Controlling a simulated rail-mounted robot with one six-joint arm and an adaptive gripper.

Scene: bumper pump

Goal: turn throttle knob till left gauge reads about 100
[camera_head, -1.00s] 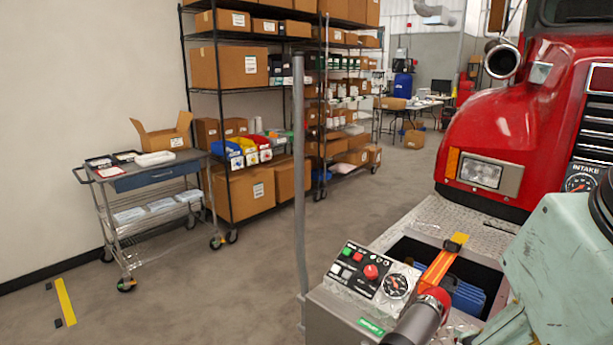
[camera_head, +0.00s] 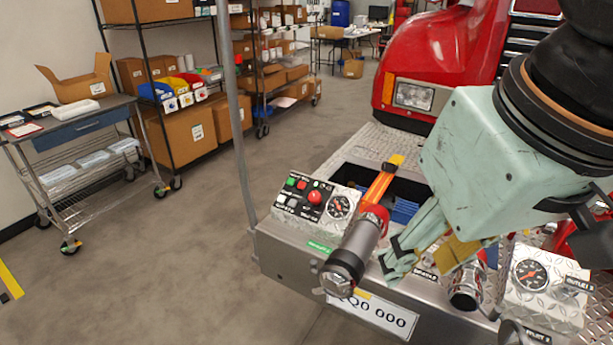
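A sloped control panel (camera_head: 300,200) on the bumper's left part carries a red knob (camera_head: 315,197), small coloured buttons and a round gauge (camera_head: 339,207). The red knob may be the throttle knob; its label is too small to read. The gauge's needle reading is too small to tell. My gripper (camera_head: 425,258), on a mint-green wrist, hangs over the bumper right of this panel, clear of the red knob. Its fingers point down and left. They are partly seen against pipe fittings, so their gap is unclear. Another round gauge (camera_head: 531,275) sits on a diamond-plate box at the right.
A capped metal outlet pipe (camera_head: 355,250) sticks out between panel and gripper. An orange strap (camera_head: 381,182) crosses the open bumper well. A grey vertical pole (camera_head: 236,130) stands left of the panel. A cart (camera_head: 75,135) and shelving stand farther left, with clear floor between.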

